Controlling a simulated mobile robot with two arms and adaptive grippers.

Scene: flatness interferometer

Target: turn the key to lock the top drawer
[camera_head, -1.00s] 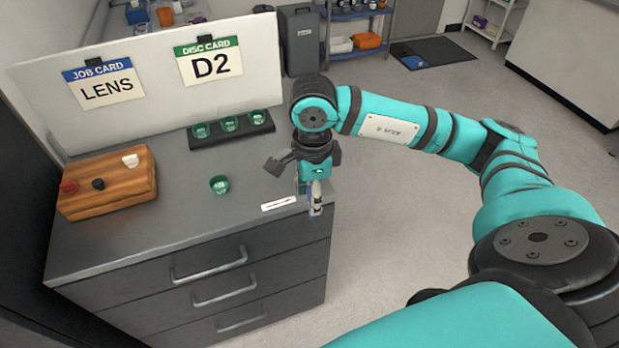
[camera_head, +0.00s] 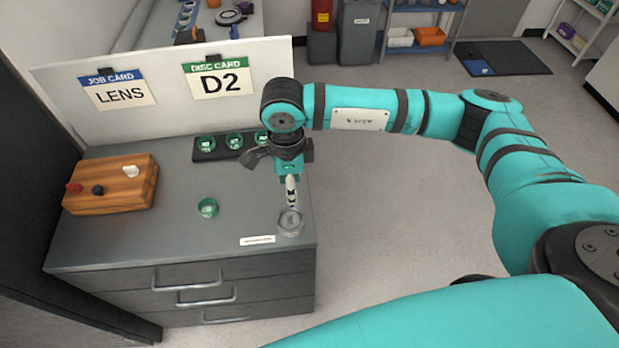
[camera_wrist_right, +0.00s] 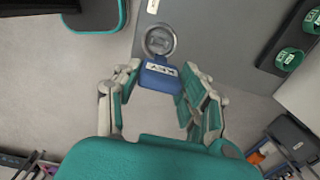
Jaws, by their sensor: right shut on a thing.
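My right gripper (camera_head: 291,203) is low over the right end of the cabinet top. In the right wrist view, its fingers (camera_wrist_right: 161,80) are closed on the blue tag marked KEY (camera_wrist_right: 160,77). The round silver lock (camera_wrist_right: 158,40) is just beyond the tag; it also shows in the head view (camera_head: 290,222). Whether the key's tip is inside the lock, I cannot tell. The top drawer (camera_head: 130,283) is at the cabinet's front and looks closed. My left gripper is not in view.
A white label strip (camera_head: 258,240) lies left of the lock. A black holder with green cups (camera_head: 203,156) and a white card board (camera_head: 175,125) are at the back.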

